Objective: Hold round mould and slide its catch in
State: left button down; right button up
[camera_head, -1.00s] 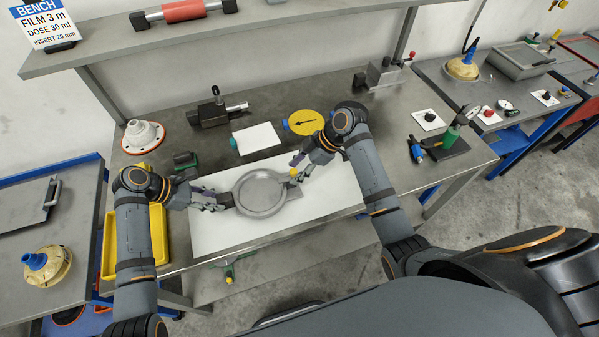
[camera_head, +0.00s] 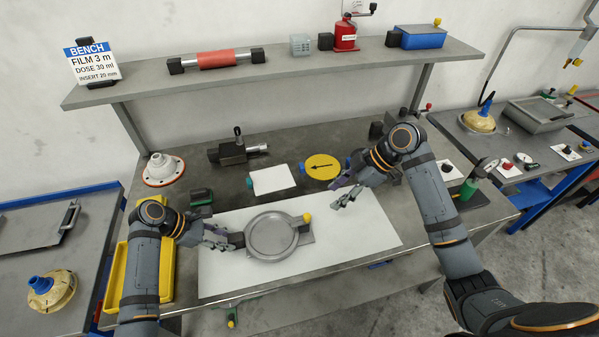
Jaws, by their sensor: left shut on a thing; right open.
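The round grey mould (camera_head: 271,237) lies on the white sheet (camera_head: 330,262) on the bench. Its dark handle (camera_head: 237,240) points left, and my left gripper (camera_head: 232,240) is shut on it. The catch with its yellow knob (camera_head: 307,218) is at the mould's right side. How far in the catch sits is too small to tell. My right gripper (camera_head: 340,198) is open and empty, up and to the right of the yellow knob and apart from it.
A yellow disc with a black arrow (camera_head: 322,167), a white card (camera_head: 272,179) and a grey clamp-like device (camera_head: 236,151) lie behind the sheet. A white flanged cone (camera_head: 163,168) stands at the back left. A yellow tray (camera_head: 168,265) is under my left arm. The sheet's right part is clear.

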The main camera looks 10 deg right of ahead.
pick_arm(q)
jog(key=c, duration=0.9)
grip_release()
jog(key=shift+c, duration=0.2)
jog(key=shift+r, duration=0.1)
jog(key=v, duration=1.2)
